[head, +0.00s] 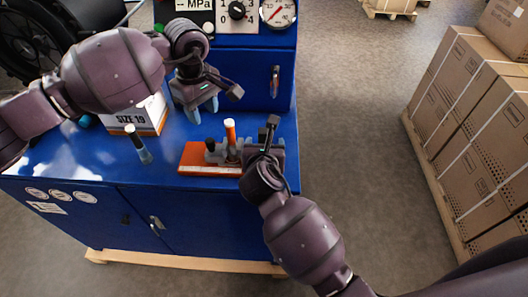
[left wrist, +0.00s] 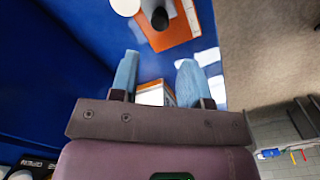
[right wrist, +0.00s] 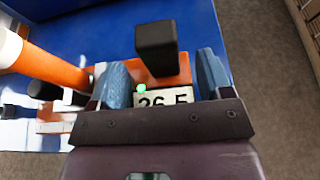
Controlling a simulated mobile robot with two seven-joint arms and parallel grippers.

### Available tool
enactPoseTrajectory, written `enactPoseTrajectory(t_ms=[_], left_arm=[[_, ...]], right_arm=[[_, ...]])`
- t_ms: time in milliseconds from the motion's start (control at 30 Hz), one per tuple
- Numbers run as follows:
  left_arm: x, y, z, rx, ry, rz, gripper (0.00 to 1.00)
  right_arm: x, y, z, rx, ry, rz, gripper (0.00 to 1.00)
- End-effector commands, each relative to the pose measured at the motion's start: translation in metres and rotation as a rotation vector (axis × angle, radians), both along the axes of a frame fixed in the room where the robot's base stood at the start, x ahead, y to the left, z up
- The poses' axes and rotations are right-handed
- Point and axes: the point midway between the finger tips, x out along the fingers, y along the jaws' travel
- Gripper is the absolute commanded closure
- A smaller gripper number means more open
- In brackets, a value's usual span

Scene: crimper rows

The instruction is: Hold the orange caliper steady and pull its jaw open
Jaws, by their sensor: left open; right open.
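The orange caliper (head: 195,158) lies on the blue cabinet top, with a white scale strip along its front side and an orange post with a white top (head: 230,130). My right gripper (head: 264,158) is at its right end. In the right wrist view the open blue fingers (right wrist: 162,64) stand either side of a black upright block (right wrist: 157,45) and a display reading 26.5 (right wrist: 165,99); I cannot tell whether they touch. My left gripper (head: 203,110) is open and empty, above and behind the caliper's left part. The caliper's orange body (left wrist: 172,33) shows ahead of it in the left wrist view.
A white-and-orange box marked SIZE 19 (head: 135,119) stands left of my left gripper. A gauge panel (head: 240,14) rises behind. Strapped cartons (head: 460,110) stand on a pallet at right.

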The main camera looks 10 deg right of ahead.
Motion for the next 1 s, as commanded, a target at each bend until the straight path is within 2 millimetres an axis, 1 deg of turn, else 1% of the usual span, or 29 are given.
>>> enactPoseTrajectory(t_ms=[33,100,300,500,733,767,1000], left_arm=[[0.0,0.0,0.0,0.0,0.0,0.0,0.57],[0.0,0.0,0.0,0.0,0.0,0.0,0.57],[0.0,0.0,0.0,0.0,0.0,0.0,0.57],[0.0,0.0,0.0,0.0,0.0,0.0,0.57],[0.0,0.0,0.0,0.0,0.0,0.0,0.57],[0.0,0.0,0.0,0.0,0.0,0.0,0.57],[0.0,0.0,0.0,0.0,0.0,0.0,0.57]], right_arm=[[0.008,-0.001,-0.003,0.0,0.0,0.0,0.28],[0.016,-0.003,-0.006,0.0,0.0,0.0,0.28],[0.034,-0.007,-0.014,0.0,0.0,0.001,0.28],[0.041,-0.009,-0.017,0.001,0.0,0.0,0.28],[0.041,-0.009,-0.017,0.001,0.0,0.001,0.28],[0.041,-0.009,-0.017,0.001,0.0,0.001,0.31],[0.041,-0.009,-0.017,0.001,0.0,0.001,0.68]])
